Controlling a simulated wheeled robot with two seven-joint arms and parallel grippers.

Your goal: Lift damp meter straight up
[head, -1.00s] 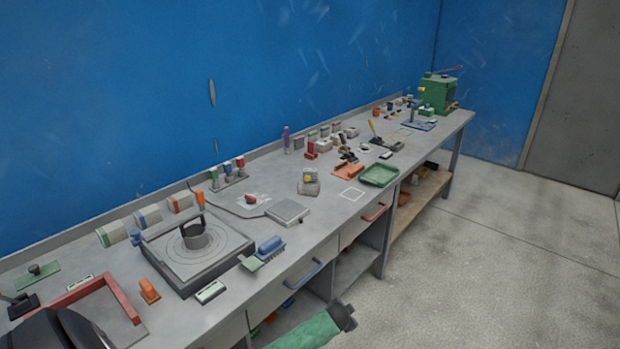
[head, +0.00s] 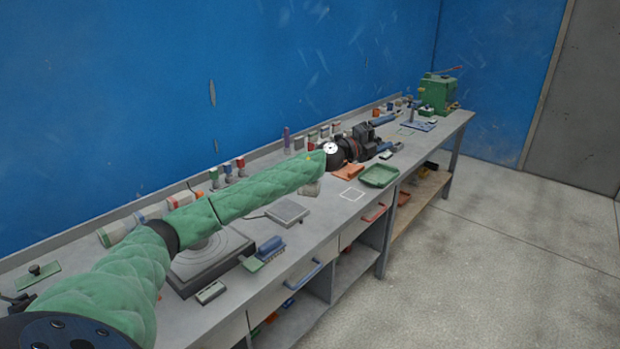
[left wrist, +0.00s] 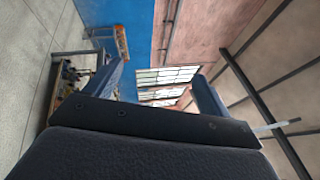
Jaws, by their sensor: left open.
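My left arm reaches from the lower left along the bench. Its dark gripper (head: 387,134) is above the far part of the bench, pointing along it. The left wrist view shows the two fingers spread (left wrist: 160,85), with nothing between them but distant windows and wall. I cannot tell for sure which thing is the damp meter. A small grey-beige block (head: 311,189) on the bench is mostly hidden behind my forearm; it had a yellow part on top earlier. My right gripper is not in view.
A green tray (head: 379,176) and an orange tray (head: 347,173) lie near the gripper. A flat grey plate (head: 287,212) lies nearer. A green machine (head: 437,93) stands at the far end. The blue wall (head: 300,70) runs behind the bench.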

